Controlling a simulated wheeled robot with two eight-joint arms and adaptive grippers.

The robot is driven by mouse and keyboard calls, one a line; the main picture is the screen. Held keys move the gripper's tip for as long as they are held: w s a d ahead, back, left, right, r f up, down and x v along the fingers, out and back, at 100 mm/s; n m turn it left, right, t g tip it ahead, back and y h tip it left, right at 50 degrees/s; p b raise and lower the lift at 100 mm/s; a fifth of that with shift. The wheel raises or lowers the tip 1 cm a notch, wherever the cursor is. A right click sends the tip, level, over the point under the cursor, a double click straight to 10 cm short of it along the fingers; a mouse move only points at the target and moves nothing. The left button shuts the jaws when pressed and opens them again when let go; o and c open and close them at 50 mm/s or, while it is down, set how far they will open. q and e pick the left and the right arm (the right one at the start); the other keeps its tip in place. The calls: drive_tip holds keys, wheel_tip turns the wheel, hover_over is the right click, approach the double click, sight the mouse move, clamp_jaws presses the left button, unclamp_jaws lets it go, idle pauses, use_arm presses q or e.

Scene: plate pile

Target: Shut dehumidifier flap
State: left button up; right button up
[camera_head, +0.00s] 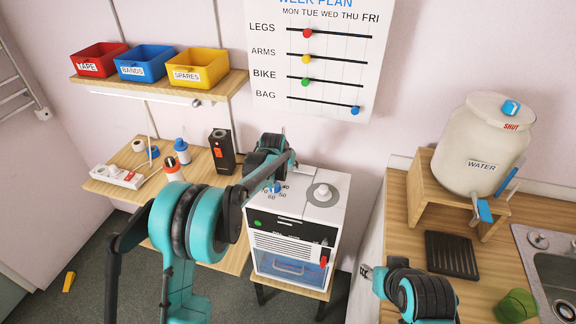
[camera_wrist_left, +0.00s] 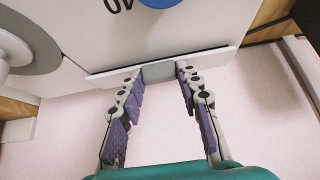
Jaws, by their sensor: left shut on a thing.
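The dehumidifier (camera_head: 325,213) is a white box with a dark and blue front, standing on a small wooden stand. In the left wrist view its white top (camera_wrist_left: 105,35) fills the upper part, with the blue dial (camera_wrist_left: 158,2) at the edge. A thin pale flap (camera_wrist_left: 215,60) runs across that view with a grey tab (camera_wrist_left: 158,72) at its middle. My left gripper (camera_wrist_left: 160,75) is shut on the tab, one finger at each side. In the head view my left wrist hides the flap, and its angle is unclear. My right gripper (camera_head: 366,271) is at the right counter's edge, away from the dehumidifier.
A wooden table (camera_head: 120,189) with a power strip (camera_head: 117,176), bottles and a black device (camera_head: 221,150) is at the left. Above it is a shelf of bins (camera_head: 196,68). The right counter holds a water tank (camera_head: 476,142), a black tray (camera_head: 451,254) and a sink (camera_head: 558,265).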

use_arm(q)
drive_tip(key=shift+s+f+t+b, duration=0.25)
drive_tip(key=shift+f+t+b, duration=0.15)
drive_tip(key=shift+t, duration=0.3)
drive_tip(key=o, duration=1.2)
drive_tip(key=shift+c, duration=0.2)
drive_tip(key=shift+r, duration=0.1)
drive_tip(key=v, duration=1.1)
drive_tip(key=shift+s+a+r, duration=0.25)
drive_tip(key=shift+s, duration=0.05)
